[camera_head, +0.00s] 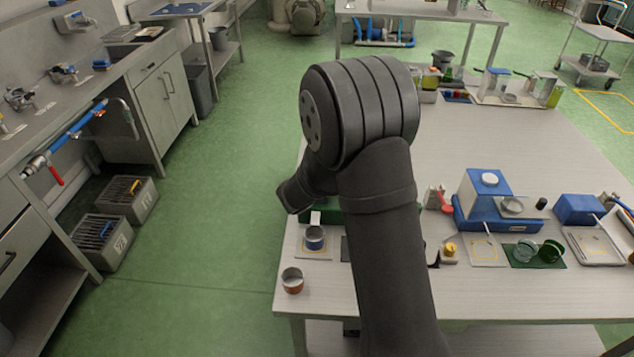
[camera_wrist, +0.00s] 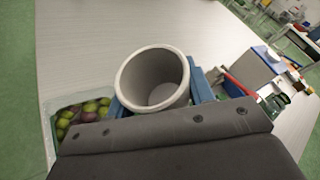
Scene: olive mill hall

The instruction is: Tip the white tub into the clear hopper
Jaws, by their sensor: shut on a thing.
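The white tub (camera_wrist: 153,80) shows in the wrist view with its round mouth facing the camera. Its grey-white inside looks bare where I can see it. My gripper (camera_wrist: 158,96) is shut on the tub, with a blue finger on each side of it. In the head view my own arm hides the gripper and the tub.
A container of green and purple olives (camera_wrist: 82,118) lies left of the tub. A blue-based scale (camera_head: 489,200) stands to the right.

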